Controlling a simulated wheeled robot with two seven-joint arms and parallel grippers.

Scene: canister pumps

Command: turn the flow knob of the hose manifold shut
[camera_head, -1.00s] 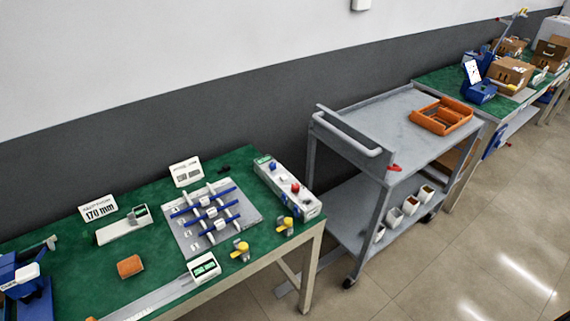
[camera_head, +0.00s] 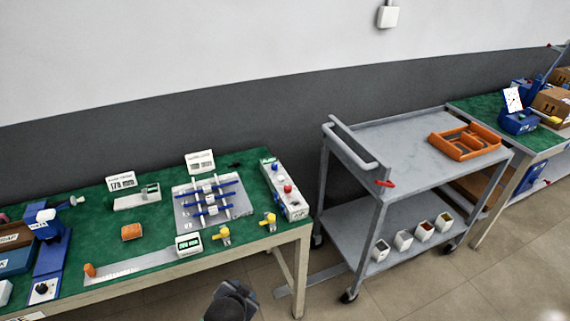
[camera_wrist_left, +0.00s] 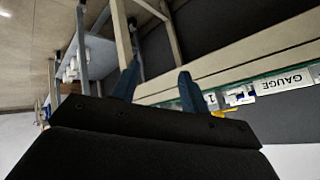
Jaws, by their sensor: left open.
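No part is clearly labelled as the hose manifold. A long grey box (camera_head: 291,202) with a red knob (camera_head: 288,188) and a blue knob (camera_head: 275,167) lies near the right end of the green workbench. Two yellow-handled fittings, one (camera_head: 223,233) left of the other (camera_head: 269,219), sit at the bench's front edge. Which of these is the flow knob I cannot tell, nor its setting. My left gripper (camera_wrist_left: 157,88) is open and empty in the left wrist view, its blue-grey fingers apart, touching nothing visible. My right gripper is not in view.
The green workbench (camera_head: 160,215) also carries a grey plate with blue bars (camera_head: 190,213), an orange block (camera_head: 132,231) and a ruler-like strip (camera_head: 135,268). A grey cart (camera_head: 395,140) with an orange tray (camera_head: 465,141) stands to the right. Open floor lies in front.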

